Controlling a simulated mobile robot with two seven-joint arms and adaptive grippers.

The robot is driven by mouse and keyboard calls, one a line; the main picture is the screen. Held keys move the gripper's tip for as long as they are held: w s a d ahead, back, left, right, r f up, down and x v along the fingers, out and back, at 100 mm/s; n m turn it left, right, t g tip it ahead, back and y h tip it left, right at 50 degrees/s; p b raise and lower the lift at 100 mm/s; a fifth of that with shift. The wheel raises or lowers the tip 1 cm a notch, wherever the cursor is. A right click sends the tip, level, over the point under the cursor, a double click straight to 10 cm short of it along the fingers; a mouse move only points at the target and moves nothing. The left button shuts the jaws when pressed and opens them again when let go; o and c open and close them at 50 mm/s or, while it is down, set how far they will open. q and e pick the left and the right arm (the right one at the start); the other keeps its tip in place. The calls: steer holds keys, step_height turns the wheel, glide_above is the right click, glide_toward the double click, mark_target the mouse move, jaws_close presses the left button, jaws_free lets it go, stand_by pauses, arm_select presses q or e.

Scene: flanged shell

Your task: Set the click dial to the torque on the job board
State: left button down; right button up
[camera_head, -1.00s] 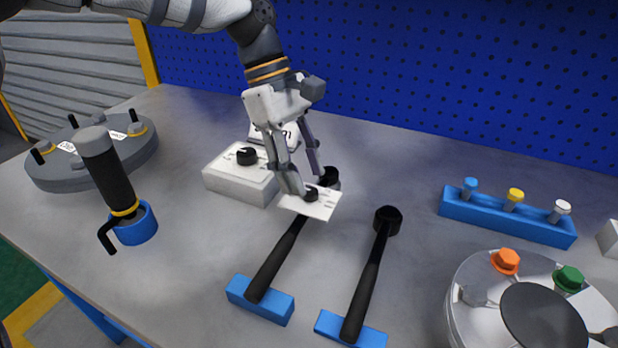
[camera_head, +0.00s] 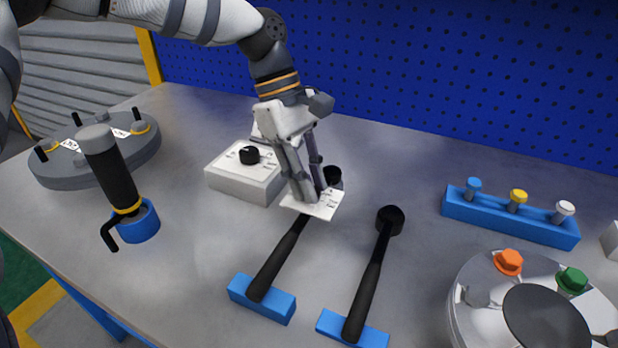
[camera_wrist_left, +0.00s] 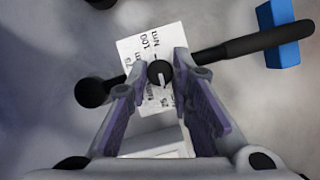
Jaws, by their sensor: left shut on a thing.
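The click dial is a black knob (camera_wrist_left: 160,73) with a pale pointer line, on a white plate (camera_head: 323,207) lying across a black-handled wrench (camera_head: 280,258). In the left wrist view the plate (camera_wrist_left: 131,50) carries printed marks; one reads 100 Nm, others are partly covered. My left gripper (camera_head: 309,196) points down at the plate, its fingers shut on the dial. In the left wrist view the fingertips (camera_wrist_left: 161,68) sit on both sides of the knob. In the head view they hide the knob. My right gripper is out of view.
A white box (camera_head: 238,180) with a black knob stands left of my gripper. A second wrench (camera_head: 368,280) lies to the right. A blue rack (camera_head: 510,222) holds coloured bolts. A round flanged part (camera_head: 475,300) is front right; a black tool (camera_head: 113,175) stands in a blue holder.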

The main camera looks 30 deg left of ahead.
arm_select(q)
steer(key=shift+r+m+g+p, duration=0.1)
steer(key=shift+m+g+p, duration=0.2)
steer(key=shift+m, duration=0.6)
steer(key=m+g+y, duration=0.1)
steer(key=m, duration=0.2)
steer(key=shift+w+m, duration=0.15)
steer(key=shift+m, duration=0.15)
steer(key=m, duration=0.2)
steer(key=m+g+y, duration=0.1)
steer(key=m, duration=0.2)
steer(key=shift+w+d+m+g+y, duration=0.1)
steer(key=shift+d+m+g+y, duration=0.2)
steer(key=shift+m+y, duration=0.1)
steer(key=c, duration=1.4)
jaws_free()
